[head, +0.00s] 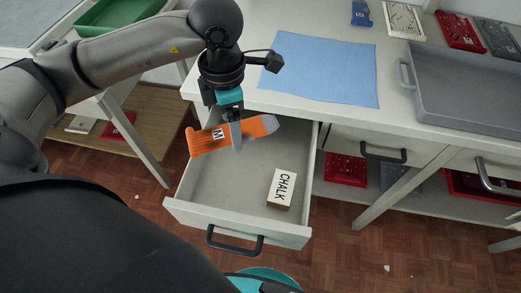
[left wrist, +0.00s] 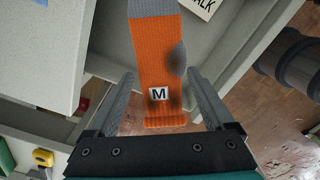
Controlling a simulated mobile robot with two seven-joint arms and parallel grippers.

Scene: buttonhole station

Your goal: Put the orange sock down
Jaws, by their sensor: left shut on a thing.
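The orange sock (head: 205,141) has a grey toe and heel and a white tag marked M. My left gripper (head: 237,135) points down and is shut on the sock, holding it over the back left part of the open drawer (head: 186,208). In the left wrist view the sock (left wrist: 155,60) runs between the two fingers of the gripper (left wrist: 160,85), its tag facing the camera. I cannot tell how far the sock is above the drawer floor. My right gripper is not in view.
A box marked CHALK (head: 283,188) lies in the drawer's front right; the drawer floor left of it is clear. On the worktop are a blue cloth (head: 322,68) and a grey tray (head: 470,112). A green tray (head: 112,16) is at the upper left.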

